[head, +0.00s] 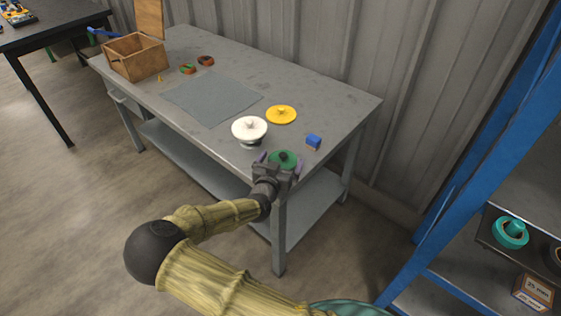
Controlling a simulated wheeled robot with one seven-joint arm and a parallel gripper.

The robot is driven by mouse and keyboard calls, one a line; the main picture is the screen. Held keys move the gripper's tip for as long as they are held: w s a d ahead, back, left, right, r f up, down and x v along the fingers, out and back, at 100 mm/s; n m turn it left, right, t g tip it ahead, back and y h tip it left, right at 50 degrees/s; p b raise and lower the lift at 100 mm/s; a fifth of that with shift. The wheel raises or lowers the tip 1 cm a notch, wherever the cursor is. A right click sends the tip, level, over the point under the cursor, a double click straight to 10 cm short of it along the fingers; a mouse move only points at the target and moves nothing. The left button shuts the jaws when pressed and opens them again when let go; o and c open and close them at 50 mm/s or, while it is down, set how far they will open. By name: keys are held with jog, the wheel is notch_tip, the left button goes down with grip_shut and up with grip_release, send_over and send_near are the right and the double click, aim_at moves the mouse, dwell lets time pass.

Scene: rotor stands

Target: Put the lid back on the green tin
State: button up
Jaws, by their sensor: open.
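A green round piece with a dark knob on top (284,158) is at the near right corner of the grey workbench. I cannot tell whether it is the lid alone or the green tin with its lid on. My gripper (282,160) is open, with its purple fingertips on either side of this green piece. I cannot tell whether they touch it. My gripper's body hides the near side of the piece and what is under it.
On the workbench (335,97) are a white knobbed piece (249,127), a yellow knobbed disc (281,115), a small blue block (313,142), a grey mat (212,97), two small rings (188,69) and an open wooden box (137,60). A blue-framed shelf (470,170) stands at right.

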jog(key=shift+r, duration=0.15)
jog(key=shift+r+p, duration=0.25)
jog(key=shift+p, duration=0.1)
jog(key=shift+s+a, duration=0.15)
jog(key=shift+s, duration=0.15)
jog(key=v, duration=1.1)
jog(key=shift+s, duration=0.2)
jog(key=shift+a, duration=0.15)
